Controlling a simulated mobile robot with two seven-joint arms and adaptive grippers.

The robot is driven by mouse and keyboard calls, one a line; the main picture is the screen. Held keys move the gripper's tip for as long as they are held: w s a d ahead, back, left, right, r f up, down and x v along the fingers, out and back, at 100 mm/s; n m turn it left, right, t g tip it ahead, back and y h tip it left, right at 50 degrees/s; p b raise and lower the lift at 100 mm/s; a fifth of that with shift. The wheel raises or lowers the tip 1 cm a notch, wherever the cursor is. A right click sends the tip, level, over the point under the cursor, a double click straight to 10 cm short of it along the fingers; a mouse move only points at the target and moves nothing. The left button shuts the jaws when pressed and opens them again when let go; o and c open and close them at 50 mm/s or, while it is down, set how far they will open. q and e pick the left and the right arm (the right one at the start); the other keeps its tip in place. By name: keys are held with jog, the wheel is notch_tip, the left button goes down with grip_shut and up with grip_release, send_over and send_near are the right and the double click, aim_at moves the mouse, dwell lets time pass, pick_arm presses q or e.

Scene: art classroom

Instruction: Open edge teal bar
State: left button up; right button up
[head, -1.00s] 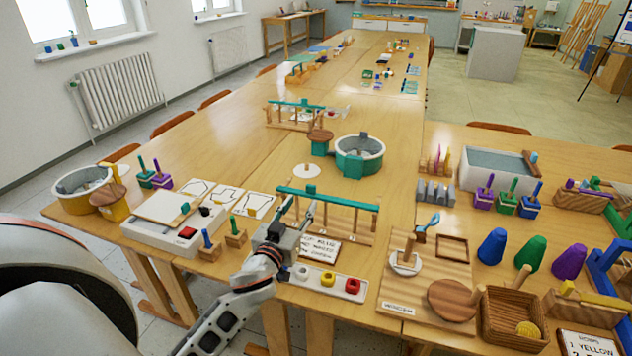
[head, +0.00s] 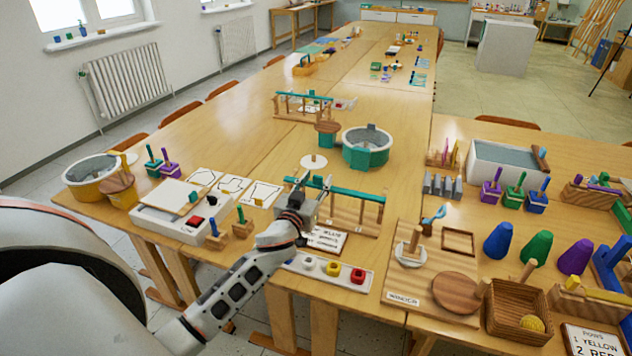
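The near teal bar (head: 352,191) lies across a wooden frame with upright posts, near the front edge of the long table. A second teal bar (head: 306,95) sits on a similar frame farther back. My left gripper (head: 314,183) is at the left part of the near bar, its two fingers apart. The hand covers part of the bar and the left side of its frame. I cannot tell whether the fingers touch the bar. My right gripper is not in view.
A white tray with white, yellow and red pieces (head: 332,269) and a lettered card (head: 326,238) lie in front of the frame. A teal round basin (head: 366,148) stands behind it. A white box with a red button (head: 172,211) is left, and a wooden board (head: 430,287) right.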

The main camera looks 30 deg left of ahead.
pick_arm(q)
grip_shut()
jog(key=x, duration=0.6)
jog(key=shift+b, duration=0.4)
jog(key=shift+o, duration=0.9)
grip_release()
jog(key=v, duration=1.2)
